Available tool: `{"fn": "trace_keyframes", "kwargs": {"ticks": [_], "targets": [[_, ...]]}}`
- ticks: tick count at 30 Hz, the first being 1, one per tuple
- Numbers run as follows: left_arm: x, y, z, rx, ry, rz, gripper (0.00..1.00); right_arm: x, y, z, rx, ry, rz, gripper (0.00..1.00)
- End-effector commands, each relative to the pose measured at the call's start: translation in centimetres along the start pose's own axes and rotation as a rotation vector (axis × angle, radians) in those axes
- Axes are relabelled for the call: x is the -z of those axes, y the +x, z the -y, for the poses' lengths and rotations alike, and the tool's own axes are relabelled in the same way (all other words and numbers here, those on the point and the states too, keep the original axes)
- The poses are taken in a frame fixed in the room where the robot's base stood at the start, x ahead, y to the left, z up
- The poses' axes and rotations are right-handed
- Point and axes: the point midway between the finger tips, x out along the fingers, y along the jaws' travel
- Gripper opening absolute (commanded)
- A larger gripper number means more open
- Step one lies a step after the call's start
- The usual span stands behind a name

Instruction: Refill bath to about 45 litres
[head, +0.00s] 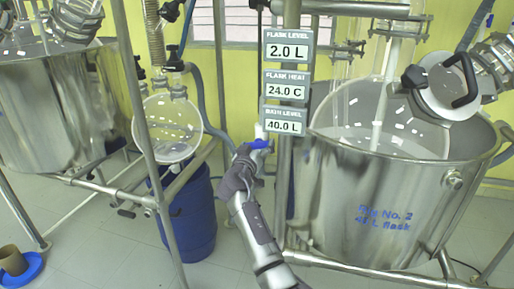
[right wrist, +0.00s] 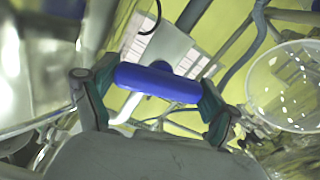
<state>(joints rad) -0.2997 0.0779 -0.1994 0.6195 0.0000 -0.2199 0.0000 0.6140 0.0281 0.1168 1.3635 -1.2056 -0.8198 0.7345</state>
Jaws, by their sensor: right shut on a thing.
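The steel bath (head: 385,200) stands at the right, marked Rig No. 2, with a glass flask (head: 380,115) inside it. Three displays hang on the post: flask level (head: 289,48) reads 2.0 L, flask heat (head: 286,86) reads 24.0 C, bath level (head: 284,121) reads 40.0 L. My right gripper (head: 255,150) is shut on a blue handle (head: 261,144) just below the bath level display. In the right wrist view the blue handle (right wrist: 158,82) lies crosswise between the two fingers. What the handle is fixed to is partly hidden. My left gripper is out of view.
A second steel vessel (head: 50,110) stands at the left. A round glass receiver (head: 168,128) hangs in the middle above a blue drum (head: 187,215). Metal frame posts stand close to my right arm. A blue-based brown object (head: 14,262) is on the floor at lower left.

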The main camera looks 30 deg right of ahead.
Motion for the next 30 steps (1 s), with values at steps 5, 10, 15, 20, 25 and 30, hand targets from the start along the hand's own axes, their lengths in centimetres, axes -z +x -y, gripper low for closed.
{"fn": "trace_keyframes", "kwargs": {"ticks": [5,10,15,20,25,30], "targets": [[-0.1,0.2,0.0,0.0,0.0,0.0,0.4,0.1,0.0,0.0,-0.001,-0.167,-0.003,0.52],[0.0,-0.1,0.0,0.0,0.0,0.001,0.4,0.2,0.1,-0.1,-0.001,-0.328,-0.002,0.52],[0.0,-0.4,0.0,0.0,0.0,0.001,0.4,0.2,0.1,-0.1,-0.001,-0.478,-0.002,0.52],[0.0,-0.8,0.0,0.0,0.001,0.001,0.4,0.3,0.1,-0.1,-0.001,-0.595,-0.002,0.52],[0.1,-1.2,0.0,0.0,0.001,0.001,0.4,0.3,0.1,-0.1,-0.001,-0.69,-0.004,0.52],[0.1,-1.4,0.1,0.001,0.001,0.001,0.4,0.3,0.1,-0.1,-0.002,-0.748,-0.004,0.52]]}}
